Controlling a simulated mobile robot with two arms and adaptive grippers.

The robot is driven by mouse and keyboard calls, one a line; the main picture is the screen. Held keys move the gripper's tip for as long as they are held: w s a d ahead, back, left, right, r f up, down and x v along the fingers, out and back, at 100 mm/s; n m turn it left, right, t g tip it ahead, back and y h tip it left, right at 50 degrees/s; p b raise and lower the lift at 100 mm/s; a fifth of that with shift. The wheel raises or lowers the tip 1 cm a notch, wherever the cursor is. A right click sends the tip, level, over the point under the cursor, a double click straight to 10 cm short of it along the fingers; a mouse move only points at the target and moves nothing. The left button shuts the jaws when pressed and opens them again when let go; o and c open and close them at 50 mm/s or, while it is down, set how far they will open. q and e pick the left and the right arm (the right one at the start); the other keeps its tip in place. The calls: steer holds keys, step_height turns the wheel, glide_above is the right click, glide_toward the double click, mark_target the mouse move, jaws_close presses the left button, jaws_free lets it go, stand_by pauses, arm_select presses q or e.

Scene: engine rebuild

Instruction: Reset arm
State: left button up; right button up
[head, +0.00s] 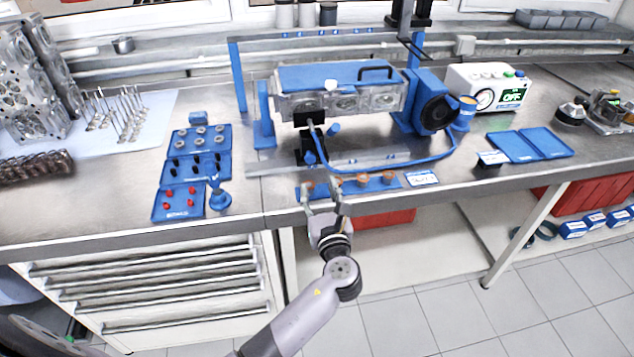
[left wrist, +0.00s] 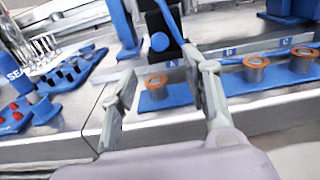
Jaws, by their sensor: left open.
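My left gripper (head: 322,196) is open and empty at the front edge of the metal workbench, by the left end of a blue strip (head: 403,181) that holds copper-topped cylinders (head: 362,180). In the left wrist view its two fingers (left wrist: 158,100) stand apart in front of the strip (left wrist: 232,84), with one cylinder (left wrist: 156,88) seen between them and others (left wrist: 255,68) to the right. I cannot tell whether the fingers touch anything. My left arm reaches up from the bottom of the head view. My right gripper is not in view.
A blue-framed engine fixture (head: 340,76) stands behind the strip, with a blue hose (head: 400,168). A blue tray (head: 180,204) with red and black parts and a small blue stand (head: 218,196) are left. A white gauge box (head: 488,86) and open blue case (head: 530,146) are right.

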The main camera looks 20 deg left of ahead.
arm_select(q)
steer(key=shift+s, duration=0.1)
stand_by(0.4)
steer(key=s+a+f+n+g+h, duration=0.2)
steer(key=s+a+f+n+g, duration=0.15)
steer(key=s+f+n, duration=0.35)
steer(key=s+a+f+n+g+h, duration=0.15)
steer(key=s+f+n+g, duration=0.3)
steer(key=s+n, duration=0.55)
steer(key=s+d+n+g+h, duration=0.2)
steer(key=s+n+h, duration=0.1)
steer(key=s+n, duration=0.4)
steer(key=s+d+n+g+h, duration=0.2)
steer(key=s+d+n+h, duration=0.15)
steer(key=s, duration=0.55)
step_height(320, 180, down, 28)
steer(key=s+a+g, duration=0.1)
steer(key=s+a+f+g, duration=0.1)
steer(key=s+a+f, duration=0.2)
steer(key=s+f, duration=1.2)
steer(key=shift+s+y, duration=0.4)
steer(key=shift+s, duration=0.35)
